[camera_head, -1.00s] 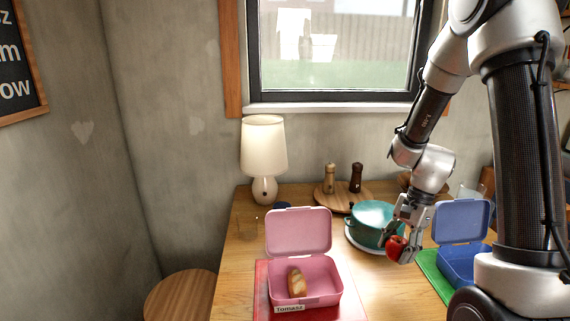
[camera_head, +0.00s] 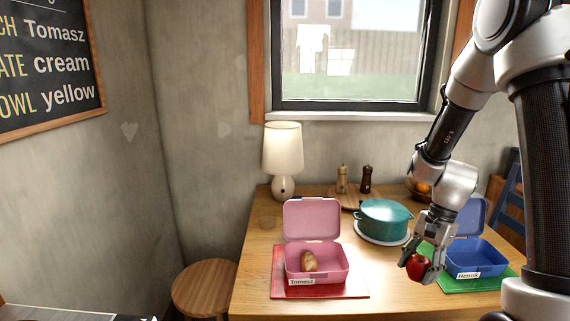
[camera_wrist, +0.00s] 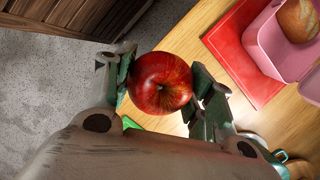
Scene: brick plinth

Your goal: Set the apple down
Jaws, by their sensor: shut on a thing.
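A red apple (camera_head: 418,267) is held between the fingers of my gripper (camera_head: 422,262), above the table's front part, between the two lunch boxes. In the wrist view the apple (camera_wrist: 160,83) sits between both fingers, with the table edge and floor below it. The pink lunch box (camera_head: 318,262) labelled Tomasz stands open on a red mat (camera_head: 348,291), with a bread roll (camera_head: 309,261) inside. The blue lunch box (camera_head: 478,262) labelled Henrik stands open on a green mat (camera_head: 450,284), partly hidden behind my arm.
A teal pot (camera_head: 384,220) stands on a white plate behind the boxes. A lamp (camera_head: 283,160) and a board with two mills (camera_head: 345,198) are at the back. A wooden stool (camera_head: 205,288) is left of the table (camera_head: 258,250). A chalkboard (camera_head: 48,65) hangs on the left wall.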

